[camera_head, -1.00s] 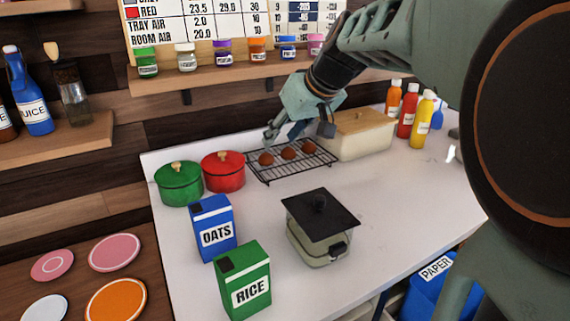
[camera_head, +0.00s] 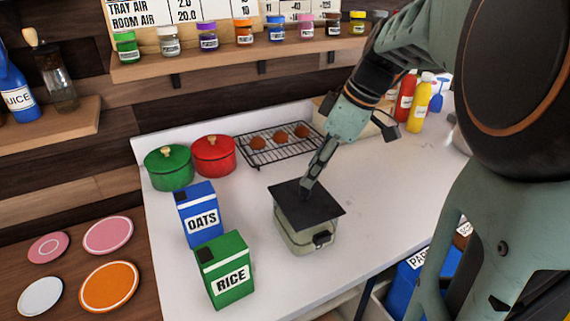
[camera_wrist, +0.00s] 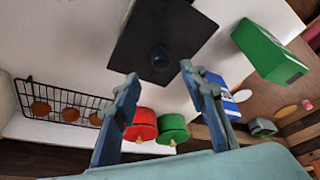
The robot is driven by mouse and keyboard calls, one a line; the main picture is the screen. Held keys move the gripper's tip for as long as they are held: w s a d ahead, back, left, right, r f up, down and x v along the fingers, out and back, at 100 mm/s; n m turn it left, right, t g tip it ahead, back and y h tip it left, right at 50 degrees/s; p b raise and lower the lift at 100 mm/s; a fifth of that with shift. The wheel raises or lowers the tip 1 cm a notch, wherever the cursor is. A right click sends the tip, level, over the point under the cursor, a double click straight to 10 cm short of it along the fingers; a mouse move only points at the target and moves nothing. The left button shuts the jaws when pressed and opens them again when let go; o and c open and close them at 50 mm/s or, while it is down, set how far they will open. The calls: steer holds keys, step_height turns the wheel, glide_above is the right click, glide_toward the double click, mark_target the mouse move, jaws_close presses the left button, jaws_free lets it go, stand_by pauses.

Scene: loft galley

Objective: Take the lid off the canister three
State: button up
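A squarish pale canister (camera_head: 298,243) with a dark clasp stands on the white counter. No number is readable on it. Its flat black lid (camera_head: 328,208) lies on top; in the wrist view the lid (camera_wrist: 190,30) has a round black knob (camera_wrist: 160,57) at its middle. My gripper (camera_head: 307,188) points down at the middle of the lid, and it hides the knob in the head view. In the wrist view my gripper (camera_wrist: 161,75) is open, its two fingers apart, with the knob just beyond the gap between the tips. I cannot tell whether it touches the lid.
A blue oats box (camera_head: 198,195) and a green rice box (camera_head: 222,262) stand left of the canister. Green (camera_head: 169,172) and red (camera_head: 214,158) pots and a wire rack (camera_head: 259,156) of brown balls are behind. Counter right of the canister (camera_head: 385,205) is clear.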

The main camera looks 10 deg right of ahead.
mark_target(305, 193)
steer(key=x, duration=0.6)
steer(key=shift+s+d, duration=0.1)
steer(key=shift+s, duration=0.2)
jaws_close()
